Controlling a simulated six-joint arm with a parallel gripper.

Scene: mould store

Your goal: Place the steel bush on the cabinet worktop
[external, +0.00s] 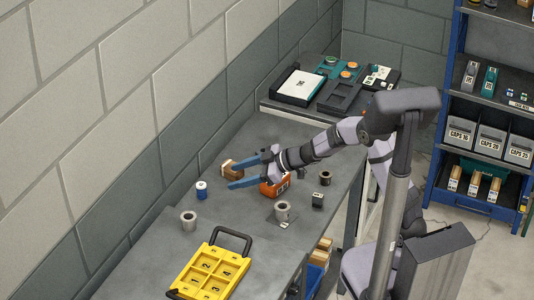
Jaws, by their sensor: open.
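Two grey metal cylinders look like steel bushes. One bush (189,221) stands upright on the grey worktop (160,262) at the left. The other bush (283,211) stands on a small plate or tag right of the middle. I cannot tell which one the task means, or which surface is the cabinet worktop. My gripper (231,175) has blue fingers spread apart, pointing left above the worktop. A brown block (228,166) lies by the far finger; I cannot tell whether they touch. Nothing is visibly held.
A blue-and-white spool (201,190), an orange box (274,188), a dark brown ring (325,178) and a dark block (318,200) stand around my gripper. A yellow compartment tray (211,271) lies at the front. The back surface (283,108) carries trays. Blue shelving (452,120) stands right.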

